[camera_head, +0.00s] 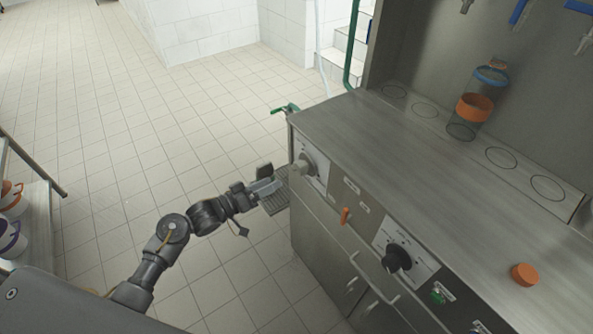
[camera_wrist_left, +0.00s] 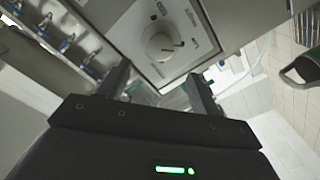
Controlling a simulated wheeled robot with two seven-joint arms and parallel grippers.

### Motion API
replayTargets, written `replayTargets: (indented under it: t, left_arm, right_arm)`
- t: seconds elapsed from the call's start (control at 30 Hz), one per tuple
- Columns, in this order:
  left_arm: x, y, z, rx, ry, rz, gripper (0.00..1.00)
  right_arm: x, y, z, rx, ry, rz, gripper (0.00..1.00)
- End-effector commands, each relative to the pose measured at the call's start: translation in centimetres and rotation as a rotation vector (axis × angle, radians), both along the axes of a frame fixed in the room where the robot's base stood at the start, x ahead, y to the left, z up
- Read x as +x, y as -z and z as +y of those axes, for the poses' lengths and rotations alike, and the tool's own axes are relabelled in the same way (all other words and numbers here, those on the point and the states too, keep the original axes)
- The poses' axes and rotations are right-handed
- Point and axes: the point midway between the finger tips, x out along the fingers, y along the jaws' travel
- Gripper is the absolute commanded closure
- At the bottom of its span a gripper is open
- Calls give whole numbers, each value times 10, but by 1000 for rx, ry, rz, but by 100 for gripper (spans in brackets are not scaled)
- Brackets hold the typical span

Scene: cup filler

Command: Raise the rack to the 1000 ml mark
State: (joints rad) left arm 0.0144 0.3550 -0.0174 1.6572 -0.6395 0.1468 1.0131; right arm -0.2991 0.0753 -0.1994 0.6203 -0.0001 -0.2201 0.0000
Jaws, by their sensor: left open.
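A pale knob (camera_head: 301,165) sits on a white dial plate (camera_head: 315,163) at the left end of the steel machine's front. In the left wrist view the knob (camera_wrist_left: 160,45) is ahead of the fingers and roughly between them. My left gripper (camera_head: 268,180) is open, just left of this knob; the wrist view (camera_wrist_left: 158,88) shows its fingers spread with nothing held. I cannot tell whether they touch the knob. The dial markings are too small to read, and no 1000 ml mark is legible. I cannot clearly identify the rack. My right gripper is out of view.
A black knob (camera_head: 397,258), an orange lever (camera_head: 345,215) and a green button (camera_head: 438,296) are farther right on the front. Tiled floor (camera_head: 120,150) is clear.

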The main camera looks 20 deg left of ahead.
Motion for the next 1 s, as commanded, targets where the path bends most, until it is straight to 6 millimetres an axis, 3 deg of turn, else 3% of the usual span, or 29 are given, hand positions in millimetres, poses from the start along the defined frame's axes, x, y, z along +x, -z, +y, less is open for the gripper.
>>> replayTargets:
  t: [0.6,1.0]
  left_arm:
    - [73,0,-60,1,-4,1,36]
    - [82,1,-67,3,-3,1,36]
  right_arm:
    - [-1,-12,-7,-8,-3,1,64]
    - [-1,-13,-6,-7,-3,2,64]
